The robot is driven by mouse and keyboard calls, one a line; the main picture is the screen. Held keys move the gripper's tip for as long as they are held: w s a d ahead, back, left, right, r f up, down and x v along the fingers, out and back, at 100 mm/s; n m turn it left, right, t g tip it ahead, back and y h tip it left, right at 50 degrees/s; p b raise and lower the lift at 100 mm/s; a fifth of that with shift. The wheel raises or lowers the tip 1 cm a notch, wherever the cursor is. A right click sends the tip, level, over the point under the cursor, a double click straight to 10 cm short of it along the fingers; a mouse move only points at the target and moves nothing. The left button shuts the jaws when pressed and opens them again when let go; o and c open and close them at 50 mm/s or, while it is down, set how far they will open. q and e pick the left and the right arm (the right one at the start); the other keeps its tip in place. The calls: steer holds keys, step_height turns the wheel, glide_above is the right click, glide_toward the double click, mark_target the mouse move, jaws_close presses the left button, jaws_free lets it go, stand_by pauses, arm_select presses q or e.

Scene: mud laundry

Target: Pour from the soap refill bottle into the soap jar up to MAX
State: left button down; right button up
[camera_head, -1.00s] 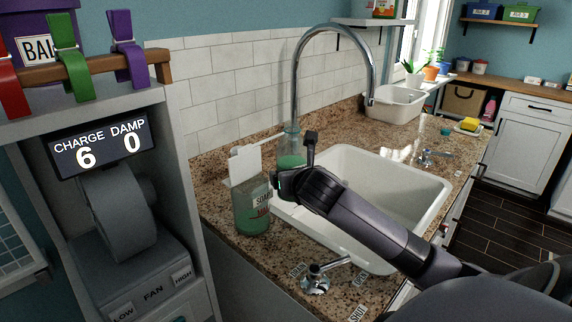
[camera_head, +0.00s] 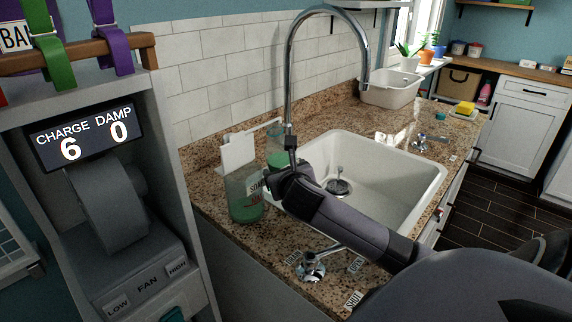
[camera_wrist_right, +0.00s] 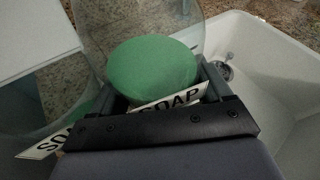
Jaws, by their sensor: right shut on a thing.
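A clear container with green liquid, the soap refill bottle as far as I can tell (camera_head: 279,159), is partly hidden behind my right gripper (camera_head: 284,180). The right wrist view shows its round green liquid surface (camera_wrist_right: 152,68) and a SOAP label between the fingers; my right gripper (camera_wrist_right: 180,110) is shut on it. The other clear container, apparently the soap jar (camera_head: 244,208), stands on the counter left of the gripper, with green liquid low inside. Its label is partly covered by the gripper. No MAX mark is readable. My left gripper is not in view.
The white sink (camera_head: 385,165) lies right of the containers, under the tall faucet (camera_head: 288,90). A white card-like piece (camera_head: 238,152) stands behind the jar. A chrome lever fitting (camera_head: 311,266) is on the front counter. A grey fan unit (camera_head: 135,255) stands at the left.

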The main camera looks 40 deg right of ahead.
steer(key=shift+a+f+n, duration=0.3)
steer(key=shift+f, duration=0.25)
steer(key=shift+a+f+n, duration=0.25)
steer(key=shift+f+n, duration=0.05)
steer(key=shift+f, duration=0.2)
steer(key=shift+d+n+h, duration=0.1)
steer(key=shift+n+h, duration=0.2)
steer(key=shift+d+r+n+t, duration=0.15)
steer(key=shift+d+n+t, duration=0.15)
steer(key=shift+n, duration=0.1)
steer(key=shift+d+h, duration=0.1)
steer(key=shift+h, duration=0.2)
steer(key=shift+d+r+n+h, duration=0.3)
steer(key=shift+d+n, duration=0.1)
steer(key=shift+d+r, duration=0.1)
steer(key=shift+r, duration=0.1)
steer(key=shift+d+r, duration=0.1)
steer(key=shift+d+r, duration=0.1)
